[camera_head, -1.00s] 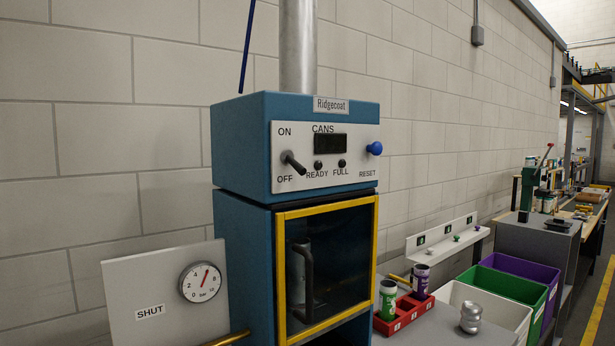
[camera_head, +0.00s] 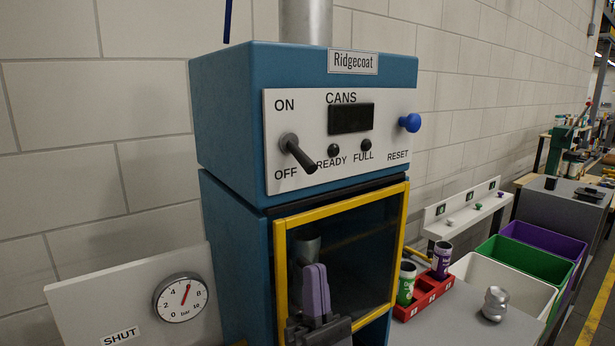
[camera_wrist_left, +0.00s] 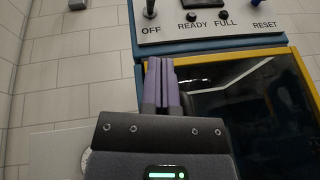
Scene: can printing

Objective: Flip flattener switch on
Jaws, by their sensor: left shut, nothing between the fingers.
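The blue Ridgecoat machine (camera_head: 228,130) stands in the middle of the head view. Its white panel has a dark toggle switch (camera_head: 298,153) between ON above and OFF below; the lever slants down toward OFF. The switch also shows at the top of the left wrist view (camera_wrist_left: 150,9). My left gripper (camera_head: 315,272) is shut and empty, its purple fingers upright in front of the yellow-framed door, below the switch and apart from it. The purple fingers also fill the middle of the left wrist view (camera_wrist_left: 161,62). My right gripper is out of view.
A blue RESET knob (camera_head: 410,122) sticks out at the panel's right. A pressure gauge board (camera_head: 85,310) marked SHUT stands at the lower left. A red rack (camera_head: 428,290) with cans and coloured bins stand at the right. The space before the panel is clear.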

